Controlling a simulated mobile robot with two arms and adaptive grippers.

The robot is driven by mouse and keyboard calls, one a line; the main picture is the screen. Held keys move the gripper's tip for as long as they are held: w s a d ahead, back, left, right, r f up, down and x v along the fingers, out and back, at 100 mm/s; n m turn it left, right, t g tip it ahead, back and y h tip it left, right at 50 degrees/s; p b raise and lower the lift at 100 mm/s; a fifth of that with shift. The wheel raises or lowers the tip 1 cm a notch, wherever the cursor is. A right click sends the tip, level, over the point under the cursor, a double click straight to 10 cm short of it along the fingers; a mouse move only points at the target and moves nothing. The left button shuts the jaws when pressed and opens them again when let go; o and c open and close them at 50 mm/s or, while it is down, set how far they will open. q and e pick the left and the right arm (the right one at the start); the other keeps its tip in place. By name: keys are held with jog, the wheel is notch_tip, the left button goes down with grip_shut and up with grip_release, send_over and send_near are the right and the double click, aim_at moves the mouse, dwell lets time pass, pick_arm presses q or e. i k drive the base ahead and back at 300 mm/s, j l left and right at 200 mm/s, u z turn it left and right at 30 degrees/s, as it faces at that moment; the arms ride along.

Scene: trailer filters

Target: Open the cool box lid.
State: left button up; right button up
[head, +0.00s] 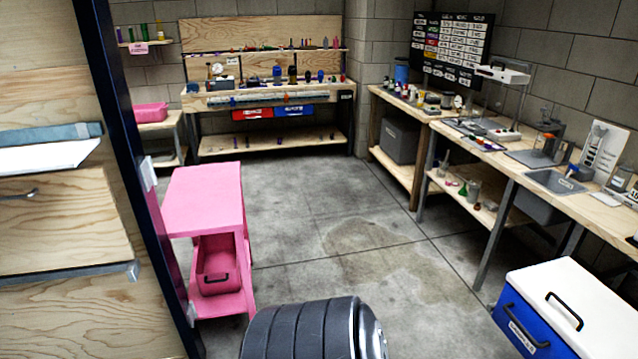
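The cool box (529,333) stands on the floor at the lower right of the head view. It has a blue body with a dark handle and a label on its front side. Its white lid (590,300) is shut and carries a dark bar handle (564,311) on top. The right and lower parts of the box are cut off by the picture edge. Neither of my grippers is in view. A dark ribbed rounded part with a pale rim, probably mine, shows at the bottom middle, left of the cool box and apart from it.
A pink cart (205,202) with a pink bin (217,272) stands left of centre. A workbench (600,190) with tools and a sink runs along the right wall, behind the cool box. Another bench (265,101) stands at the back. The concrete floor (350,235) between is clear.

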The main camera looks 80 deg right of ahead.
aim_at(595, 322)
jog(key=z, duration=4.45)
